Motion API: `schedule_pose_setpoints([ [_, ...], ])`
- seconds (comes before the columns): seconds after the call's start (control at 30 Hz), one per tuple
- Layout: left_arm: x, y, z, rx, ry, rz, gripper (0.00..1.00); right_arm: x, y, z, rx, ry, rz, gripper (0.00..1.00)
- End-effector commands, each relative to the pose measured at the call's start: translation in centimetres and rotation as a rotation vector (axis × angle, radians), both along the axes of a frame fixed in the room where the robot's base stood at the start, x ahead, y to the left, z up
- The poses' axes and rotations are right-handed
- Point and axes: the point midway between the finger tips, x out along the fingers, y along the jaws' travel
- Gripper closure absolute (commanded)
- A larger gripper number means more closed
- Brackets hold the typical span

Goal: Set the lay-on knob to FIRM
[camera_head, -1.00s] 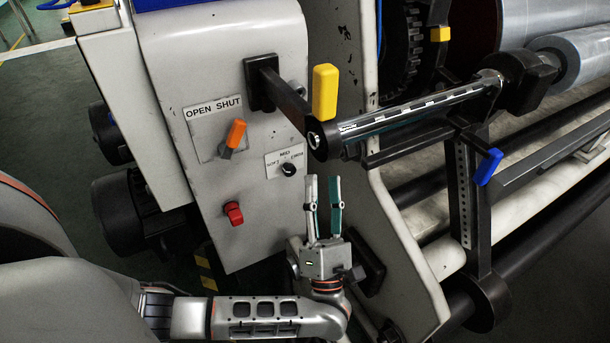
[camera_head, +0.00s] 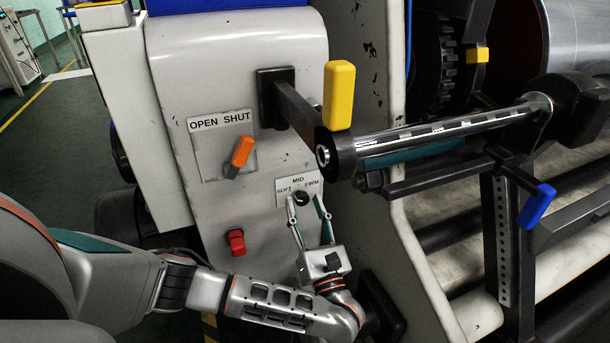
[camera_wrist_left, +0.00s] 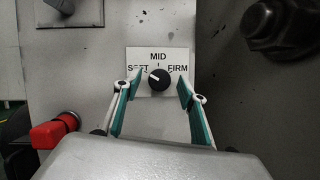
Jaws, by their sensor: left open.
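The lay-on knob (camera_head: 302,199) is a small round black knob on a white plate (camera_head: 285,190) marked SOFT, MID and FIRM, on the grey machine panel. In the left wrist view the knob (camera_wrist_left: 159,79) has a white pointer line aimed up and left, towards SOFT. My left gripper (camera_head: 307,198) is open, its two fingers pointing up at the knob. In the left wrist view the fingertips (camera_wrist_left: 160,80) stand either side of the knob, apart from it, with nothing between them but the view of the knob. My right gripper is not in view.
An orange OPEN/SHUT lever (camera_head: 242,152) sits above left of the knob, and a red knob (camera_head: 236,242) below left. A yellow-handled arm (camera_head: 339,95) and a roller bar (camera_head: 440,130) jut out above and right. A blue handle (camera_head: 537,205) is further right.

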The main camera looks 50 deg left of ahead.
Motion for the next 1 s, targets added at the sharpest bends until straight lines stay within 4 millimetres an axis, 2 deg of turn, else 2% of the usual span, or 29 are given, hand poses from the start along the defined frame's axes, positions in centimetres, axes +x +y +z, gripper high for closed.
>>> schedule_pose_setpoints([
  [0.13, 0.38, 0.81, 0.29, 0.000, 0.000, -0.001, 0.59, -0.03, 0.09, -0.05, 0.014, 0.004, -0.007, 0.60],
  [0.4, 0.46, 0.98, 0.41, 0.000, 0.001, 0.001, 0.59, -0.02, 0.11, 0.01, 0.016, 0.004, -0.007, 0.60],
  [0.43, 0.46, 0.98, 0.41, 0.000, 0.001, 0.001, 0.61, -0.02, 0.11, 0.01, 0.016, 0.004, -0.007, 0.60],
  [0.57, 0.45, 0.96, 0.41, 0.000, 0.001, 0.001, 0.95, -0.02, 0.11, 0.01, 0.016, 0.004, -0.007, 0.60],
  [0.6, 0.45, 0.96, 0.41, 0.000, 0.001, 0.001, 0.97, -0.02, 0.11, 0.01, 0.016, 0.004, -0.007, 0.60],
  [1.0, 0.37, 1.01, 0.37, 0.022, 0.053, 0.000, 0.97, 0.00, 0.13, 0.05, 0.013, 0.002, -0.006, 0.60],
])
